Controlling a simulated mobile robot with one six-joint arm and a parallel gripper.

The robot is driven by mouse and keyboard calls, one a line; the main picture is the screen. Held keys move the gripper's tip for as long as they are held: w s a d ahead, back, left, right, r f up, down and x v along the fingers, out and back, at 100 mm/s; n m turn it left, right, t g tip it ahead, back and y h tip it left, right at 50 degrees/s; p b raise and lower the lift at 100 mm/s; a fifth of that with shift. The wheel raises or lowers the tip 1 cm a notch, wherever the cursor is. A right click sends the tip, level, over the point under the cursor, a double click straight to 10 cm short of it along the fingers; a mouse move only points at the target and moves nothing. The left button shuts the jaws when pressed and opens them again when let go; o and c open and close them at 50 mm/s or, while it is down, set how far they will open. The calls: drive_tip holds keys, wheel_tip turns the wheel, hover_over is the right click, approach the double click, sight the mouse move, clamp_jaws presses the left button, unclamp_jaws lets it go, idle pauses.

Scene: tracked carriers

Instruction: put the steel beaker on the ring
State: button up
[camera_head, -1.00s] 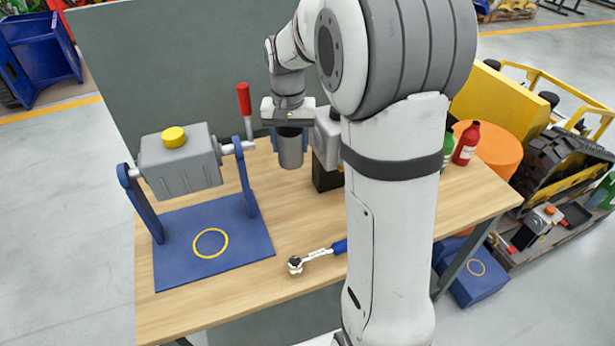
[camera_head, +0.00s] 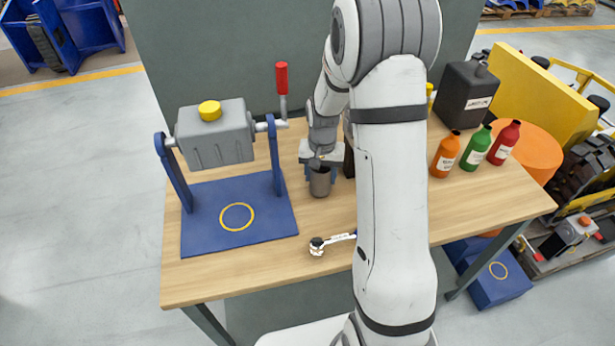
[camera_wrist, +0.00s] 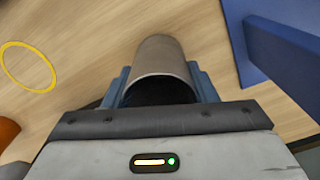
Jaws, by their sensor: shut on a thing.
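The steel beaker (camera_head: 320,184) is a grey metal cup, held upright. My gripper (camera_head: 320,165) is shut on it near its top. In the wrist view the beaker (camera_wrist: 165,62) sits between the blue fingers, its dark open mouth towards the camera. I cannot tell its height over the table. One yellow ring (camera_head: 237,203) lies on the blue base plate of the crank stand, left of the beaker. Another yellow ring (camera_wrist: 28,87) lies on the bare wood in the wrist view, to the left of the beaker. My arm seems to hide that one in the head view.
The crank stand (camera_head: 216,135) with blue posts is left of my gripper. A ratchet (camera_head: 330,242) lies in front. Orange (camera_head: 445,155), green (camera_head: 476,148) and red (camera_head: 503,143) bottles and a black canister (camera_head: 466,95) stand right. Wood between plate and gripper is clear.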

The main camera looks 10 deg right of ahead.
drive_tip(key=shift+f, duration=0.2)
drive_tip(key=shift+f, duration=0.2)
drive_tip(key=o, duration=1)
drive_tip(key=shift+r, duration=0.1)
